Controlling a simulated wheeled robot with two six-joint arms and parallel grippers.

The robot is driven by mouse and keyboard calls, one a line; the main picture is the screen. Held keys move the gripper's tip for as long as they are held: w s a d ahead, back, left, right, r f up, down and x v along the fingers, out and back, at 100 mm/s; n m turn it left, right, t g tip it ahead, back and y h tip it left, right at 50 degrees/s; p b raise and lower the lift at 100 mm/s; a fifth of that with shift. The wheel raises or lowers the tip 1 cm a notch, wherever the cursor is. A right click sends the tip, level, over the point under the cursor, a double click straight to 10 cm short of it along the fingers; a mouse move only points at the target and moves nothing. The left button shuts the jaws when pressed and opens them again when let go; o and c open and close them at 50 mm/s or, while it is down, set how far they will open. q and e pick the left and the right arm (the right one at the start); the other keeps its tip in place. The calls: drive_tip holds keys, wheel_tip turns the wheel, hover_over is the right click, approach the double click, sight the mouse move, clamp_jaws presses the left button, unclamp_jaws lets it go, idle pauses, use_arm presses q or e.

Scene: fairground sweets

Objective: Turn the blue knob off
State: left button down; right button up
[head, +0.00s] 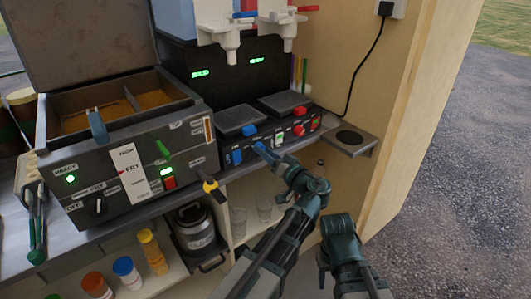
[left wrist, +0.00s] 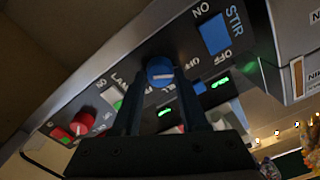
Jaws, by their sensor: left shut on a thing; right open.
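The blue knob (left wrist: 160,71) shows in the left wrist view between the tips of my left gripper (left wrist: 160,85), with a pale line across its face. The fingers are shut on it, one on either side. In the head view my left gripper (head: 276,157) reaches the front panel of the slush machine (head: 268,143), and its fingers mostly hide the knob. A blue rocker switch (left wrist: 214,35) by the STIR label sits beside the knob. My right gripper (head: 338,232) is open, away from the panel at the lower right.
A red knob (head: 299,130) and a red switch (head: 316,122) are further right on the panel. A shelf below holds bottles and glasses. Open ground is at the right.

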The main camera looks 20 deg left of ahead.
use_arm(q)
drive_tip(key=shift+f, duration=0.1)
idle(0.4)
drive_tip(key=shift+c, duration=2.2)
unclamp_jaws()
drive_tip(key=shift+s, duration=0.1)
